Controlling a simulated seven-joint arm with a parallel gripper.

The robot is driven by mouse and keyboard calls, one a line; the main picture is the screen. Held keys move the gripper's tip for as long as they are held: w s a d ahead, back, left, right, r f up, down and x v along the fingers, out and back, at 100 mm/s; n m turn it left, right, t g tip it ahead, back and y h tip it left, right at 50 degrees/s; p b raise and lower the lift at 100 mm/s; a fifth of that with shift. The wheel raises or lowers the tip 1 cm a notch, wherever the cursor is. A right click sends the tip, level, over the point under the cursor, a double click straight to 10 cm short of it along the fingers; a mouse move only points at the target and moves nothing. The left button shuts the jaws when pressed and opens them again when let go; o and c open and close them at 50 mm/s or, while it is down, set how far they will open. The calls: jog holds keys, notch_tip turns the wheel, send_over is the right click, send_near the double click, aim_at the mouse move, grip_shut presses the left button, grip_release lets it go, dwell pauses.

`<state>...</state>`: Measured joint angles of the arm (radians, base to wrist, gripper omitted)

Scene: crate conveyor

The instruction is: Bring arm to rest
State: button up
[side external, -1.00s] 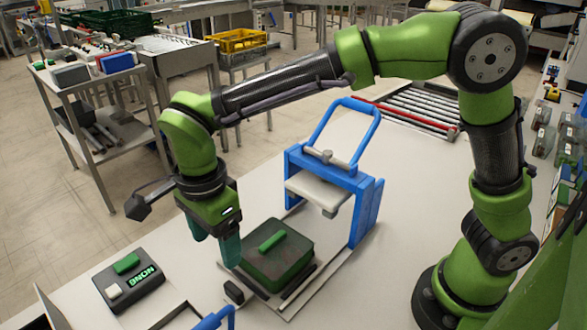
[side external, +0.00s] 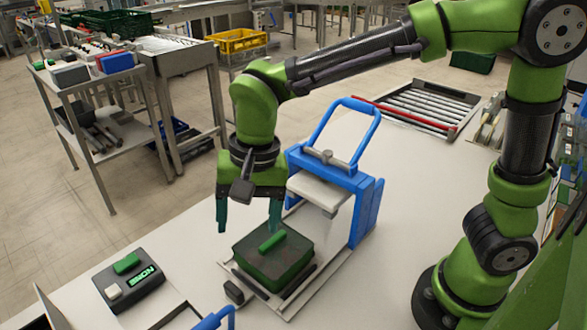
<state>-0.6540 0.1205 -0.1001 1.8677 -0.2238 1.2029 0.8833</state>
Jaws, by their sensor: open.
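My gripper (side external: 249,222) points down, with its two teal fingers spread apart and nothing between them. It hangs just behind and above a dark green crate (side external: 272,270). The right finger is close to the crate's back edge in the picture; I cannot tell if they touch. The crate has a lid with a bright green bar (side external: 272,241) on top. It sits on a flat metal base plate (side external: 312,290) in front of a blue press frame (side external: 368,205). The press's white plate (side external: 318,192) is raised and its blue handle (side external: 345,118) stands up.
A dark box with a lit green display (side external: 129,279) stands at the left front of the white table (side external: 400,170). A roller conveyor (side external: 420,108) with a red rail lies at the back. A blue part (side external: 215,319) shows at the bottom edge. The table's right middle is clear.

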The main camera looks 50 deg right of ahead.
jog(key=s+d+r+n+t, duration=0.2)
jog(key=s+d+t, duration=0.1)
jog(key=d, duration=0.6)
jog(key=s+d+r+n+t, duration=0.2)
jog(key=s+d, duration=0.3)
jog(key=d, duration=0.4)
jog(key=shift+d+r+t, duration=0.3)
jog(key=shift+r+t, duration=0.3)
jog(key=shift+t, duration=0.1)
jog(key=shift+s, duration=0.1)
